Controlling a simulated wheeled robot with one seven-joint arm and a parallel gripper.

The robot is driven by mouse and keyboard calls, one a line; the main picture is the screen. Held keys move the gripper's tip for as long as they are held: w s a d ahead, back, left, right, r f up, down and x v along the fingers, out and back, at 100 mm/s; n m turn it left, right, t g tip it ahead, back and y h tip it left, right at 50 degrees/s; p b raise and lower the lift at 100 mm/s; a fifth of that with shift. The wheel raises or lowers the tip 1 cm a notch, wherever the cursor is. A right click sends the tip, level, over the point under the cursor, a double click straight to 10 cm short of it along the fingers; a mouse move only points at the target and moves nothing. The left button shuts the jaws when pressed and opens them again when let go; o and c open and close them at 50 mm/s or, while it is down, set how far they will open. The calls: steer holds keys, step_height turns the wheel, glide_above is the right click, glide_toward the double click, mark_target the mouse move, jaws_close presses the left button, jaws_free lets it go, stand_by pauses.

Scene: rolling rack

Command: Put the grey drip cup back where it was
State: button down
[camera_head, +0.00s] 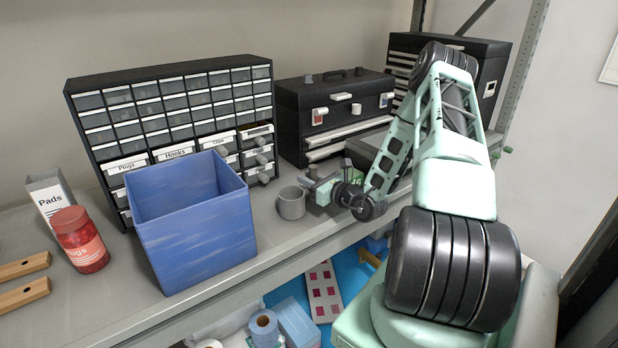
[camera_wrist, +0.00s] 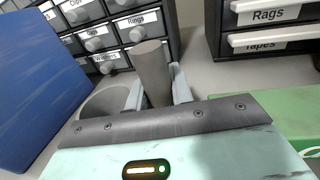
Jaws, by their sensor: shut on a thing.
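A grey open cup (camera_head: 291,205), which matches the drip cup, stands upright near the shelf's front edge, right of the blue bin. In the wrist view the cup (camera_wrist: 104,104) shows its curved rim just left of my fingers. My gripper (camera_head: 318,186) is right beside the cup, low over the shelf. Its two pale fingers (camera_wrist: 158,92) are shut on a narrow grey upright post (camera_wrist: 152,72), which rises above the cup's rim. I cannot tell whether this post is joined to the cup; the fingers and wrist hide its lower end.
The blue bin (camera_head: 195,232) stands close on the left. A drawer cabinet (camera_head: 85,98) and a black toolbox (camera_head: 290,92) stand behind. A red-lidded jar (camera_head: 80,240) and a Pads box (camera_head: 47,198) are far left. The shelf's front edge (camera_head: 285,255) is near the cup.

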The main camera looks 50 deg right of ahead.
steer(key=shift+f, duration=0.2)
steer(key=c, duration=1.2)
jaws_free()
steer(key=shift+c, duration=0.2)
